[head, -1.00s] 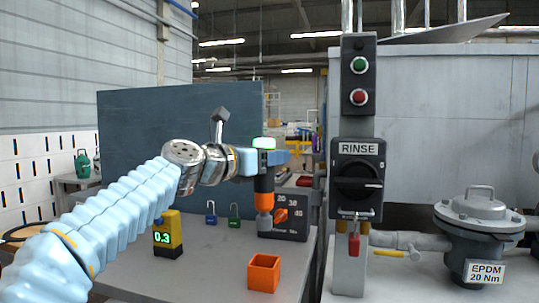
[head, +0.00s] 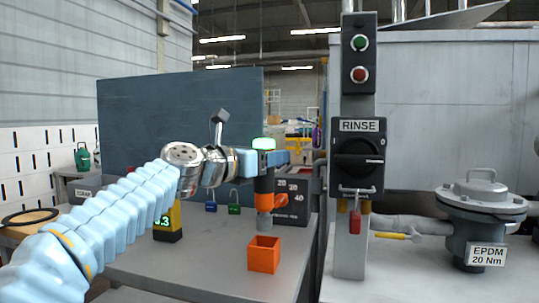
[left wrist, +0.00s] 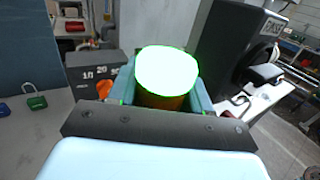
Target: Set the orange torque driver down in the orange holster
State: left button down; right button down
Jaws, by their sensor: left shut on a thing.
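The orange torque driver (head: 264,203) hangs upright from my left gripper (head: 266,160), with a glowing white-green cap on top and a grey lower end. My left gripper is shut on it. In the left wrist view the driver's bright round cap (left wrist: 167,72) shows between the fingers (left wrist: 163,92). The orange holster (head: 263,256) is an open square box on the grey table, just below the driver. The driver's lower end appears above or just behind the holster's far rim; I cannot tell its exact depth. My right gripper is not in view.
A dark box with an orange dial (head: 294,205) stands behind the driver. A blue padlock (head: 210,202), a green padlock (head: 234,202) and a yellow-black display device (head: 168,222) are on the table. The RINSE switch post (head: 352,190) rises to the right.

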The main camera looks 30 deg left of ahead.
aim_at(269, 181)
pick_arm(q)
jog(key=shift+r+p, duration=0.15)
jog(key=shift+p, duration=0.25)
dwell(0.7)
jog(key=shift+f, duration=0.2)
jog(key=shift+f+b, duration=2.3)
jog(key=shift+f, duration=0.4)
jog(key=shift+f+b, duration=1.25)
jog(key=shift+f, duration=0.25)
jog(key=shift+c, duration=2.1)
grip_release()
